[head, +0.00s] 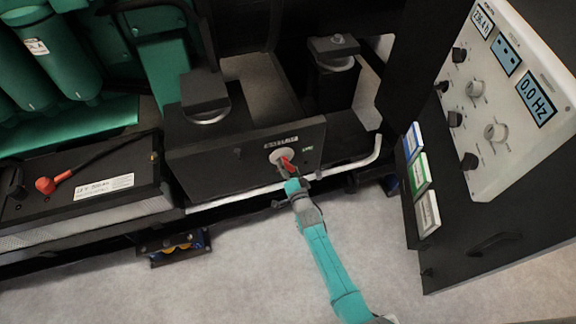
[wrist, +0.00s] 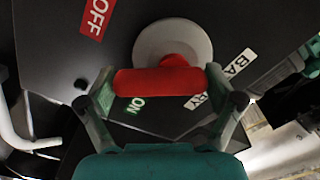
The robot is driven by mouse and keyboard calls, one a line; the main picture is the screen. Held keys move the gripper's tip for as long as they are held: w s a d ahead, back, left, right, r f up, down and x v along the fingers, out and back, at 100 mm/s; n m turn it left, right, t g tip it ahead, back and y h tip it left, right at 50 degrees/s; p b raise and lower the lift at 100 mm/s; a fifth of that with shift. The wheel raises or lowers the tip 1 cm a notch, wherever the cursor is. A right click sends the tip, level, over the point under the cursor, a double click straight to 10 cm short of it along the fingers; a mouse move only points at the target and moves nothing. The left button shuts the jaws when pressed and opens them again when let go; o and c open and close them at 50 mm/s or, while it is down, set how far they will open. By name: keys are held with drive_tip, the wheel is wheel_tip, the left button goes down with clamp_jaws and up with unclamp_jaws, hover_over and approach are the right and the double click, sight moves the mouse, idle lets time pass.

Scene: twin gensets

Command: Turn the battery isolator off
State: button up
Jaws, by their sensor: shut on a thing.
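The battery isolator (head: 280,156) sits on the dark front panel of a box, a round pale disc with a red handle. In the wrist view its red handle (wrist: 160,80) lies crosswise in front of the pale disc (wrist: 172,40). My gripper (head: 289,172) reaches it from below, and in the wrist view my gripper (wrist: 163,88) is shut on the red handle, one finger at each end. A red OFF label (wrist: 97,18) is at upper left in the wrist view. A green ON label (wrist: 134,105) is below the handle, and a partly covered white label (wrist: 218,84) is at right.
A black battery (head: 90,185) with a red terminal cap stands at left. A pale pipe (head: 345,167) runs below and right of the isolator box. A control panel (head: 505,95) reading 0.0 Hz stands at right. The floor in front is clear.

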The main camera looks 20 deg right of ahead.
drive_tip(key=m, duration=0.6)
drive_tip(key=shift+a+f+m, duration=0.1)
drive_tip(key=shift+a+m, duration=0.2)
drive_tip(key=shift+m, duration=0.1)
idle(0.4)
drive_tip(key=o, duration=0.8)
drive_tip(key=s, duration=1.2)
